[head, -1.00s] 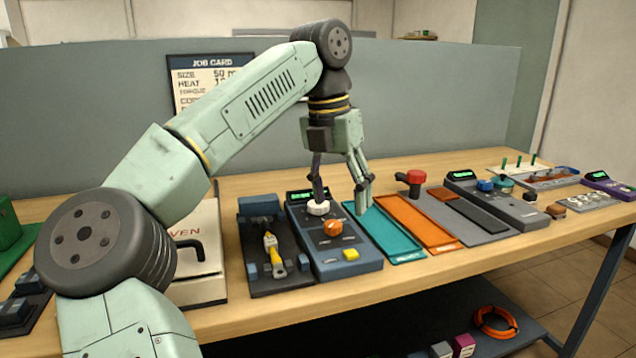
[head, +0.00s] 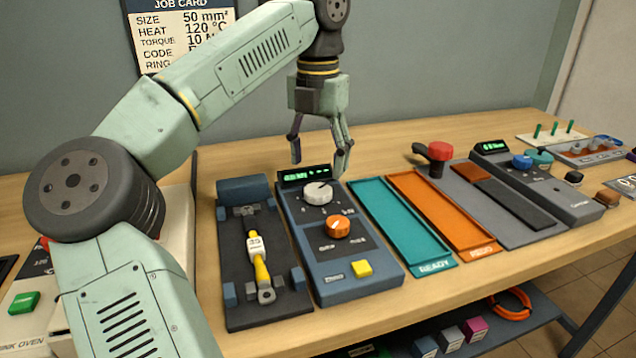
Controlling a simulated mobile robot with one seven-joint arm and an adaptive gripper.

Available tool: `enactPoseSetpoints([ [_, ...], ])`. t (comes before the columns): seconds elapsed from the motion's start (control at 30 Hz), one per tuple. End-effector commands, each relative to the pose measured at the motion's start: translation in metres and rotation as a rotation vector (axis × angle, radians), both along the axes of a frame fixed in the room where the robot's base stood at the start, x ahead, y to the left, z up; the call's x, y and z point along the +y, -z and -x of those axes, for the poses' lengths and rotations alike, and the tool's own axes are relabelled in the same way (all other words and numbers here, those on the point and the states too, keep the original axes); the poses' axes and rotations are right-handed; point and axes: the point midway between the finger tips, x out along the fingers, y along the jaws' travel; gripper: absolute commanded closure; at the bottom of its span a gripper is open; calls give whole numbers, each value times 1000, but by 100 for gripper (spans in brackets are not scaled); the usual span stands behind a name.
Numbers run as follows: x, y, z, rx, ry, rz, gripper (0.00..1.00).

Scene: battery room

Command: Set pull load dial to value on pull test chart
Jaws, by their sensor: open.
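A blue-grey control box (head: 345,262) stands on the bench. It has a lit green display (head: 305,175), a white dial (head: 318,193), an orange dial (head: 336,227) and a yellow button (head: 361,268). I cannot tell for sure which dial sets pull load; the labels are too small. The white dial has a dark pointer mark. My gripper (head: 319,163) is open and empty, pointing down. Its fingers hang around the display's height in the picture, just above the white dial and apart from it. I cannot make out a pull test chart.
A dark fixture (head: 240,300) left of the box holds a yellow-sleeved lug piece (head: 260,262). Teal (head: 375,200) and orange (head: 470,235) trays lie to the right. A red-topped knob (head: 439,152) stands behind them. A job card (head: 180,35) hangs on the partition.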

Motion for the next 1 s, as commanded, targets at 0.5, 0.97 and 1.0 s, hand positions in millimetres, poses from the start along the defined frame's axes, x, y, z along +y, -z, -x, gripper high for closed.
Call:
enactPoseSetpoints([
  [0.5,0,56,0,-1,-1,0,38],
  [0.97,0,56,0,-1,-1,0,55],
  [1.0,0,56,0,-1,-1,0,58],
])
